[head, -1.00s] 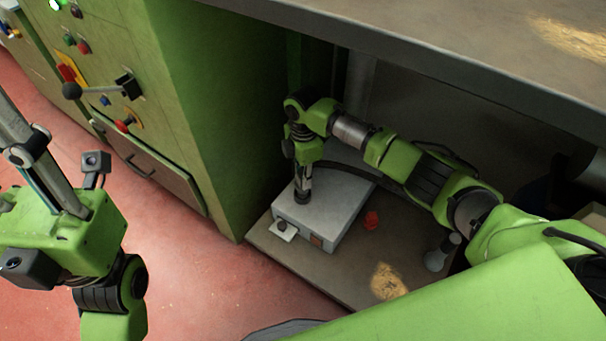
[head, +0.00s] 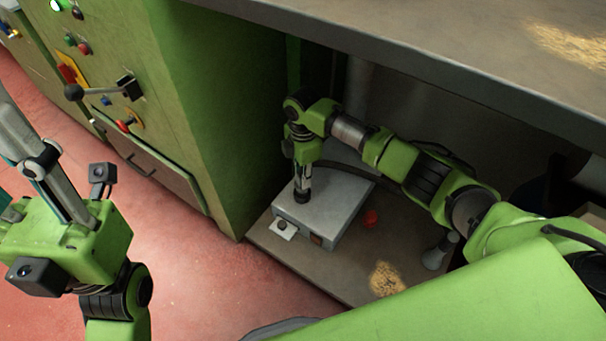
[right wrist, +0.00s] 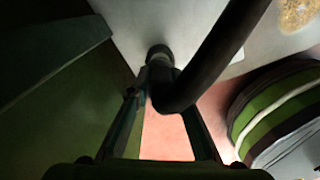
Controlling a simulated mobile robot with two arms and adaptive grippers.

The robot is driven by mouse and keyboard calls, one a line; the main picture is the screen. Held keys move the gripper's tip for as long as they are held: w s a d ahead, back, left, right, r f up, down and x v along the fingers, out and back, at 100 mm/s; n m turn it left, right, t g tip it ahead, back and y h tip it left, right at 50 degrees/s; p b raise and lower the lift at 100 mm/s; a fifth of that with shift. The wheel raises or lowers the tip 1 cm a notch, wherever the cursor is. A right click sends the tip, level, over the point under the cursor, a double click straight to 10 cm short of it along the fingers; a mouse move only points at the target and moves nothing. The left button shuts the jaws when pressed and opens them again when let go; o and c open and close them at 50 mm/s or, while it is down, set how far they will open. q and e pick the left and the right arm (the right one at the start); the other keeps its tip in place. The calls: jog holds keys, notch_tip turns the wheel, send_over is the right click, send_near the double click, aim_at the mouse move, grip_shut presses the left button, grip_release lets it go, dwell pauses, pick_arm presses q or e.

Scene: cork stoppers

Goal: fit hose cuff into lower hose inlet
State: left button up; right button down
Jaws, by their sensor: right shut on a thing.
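My right gripper (head: 302,188) points down over the near left part of a grey box (head: 345,209) under the bench. It is shut on the dark hose cuff (right wrist: 160,56), which also shows at its fingertips in the head view (head: 301,196). The black hose (right wrist: 205,70) bends away from the cuff, to the upper right in the right wrist view. The cuff's lower end is at or just above the box top; I cannot tell if it touches. I cannot make out the lower hose inlet. My left gripper (head: 40,160) is at the far left, away from the box; its jaw state is unclear.
The box stands on a low board (head: 335,272) with a red object (head: 370,217), a grey funnel-like piece (head: 438,252) and a cork-coloured heap (head: 386,279). A green cabinet (head: 225,120) stands close on the left. The bench top (head: 450,50) overhangs my right arm.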

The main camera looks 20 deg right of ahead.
jog(key=shift+f+b, duration=0.55)
jog(key=shift+f, duration=1.2)
dwell(1.3)
jog(key=c, duration=1.7)
grip_release()
jog(key=shift+r, duration=0.15)
notch_tip(320, 180, up, 12)
jog(key=shift+f, duration=0.1)
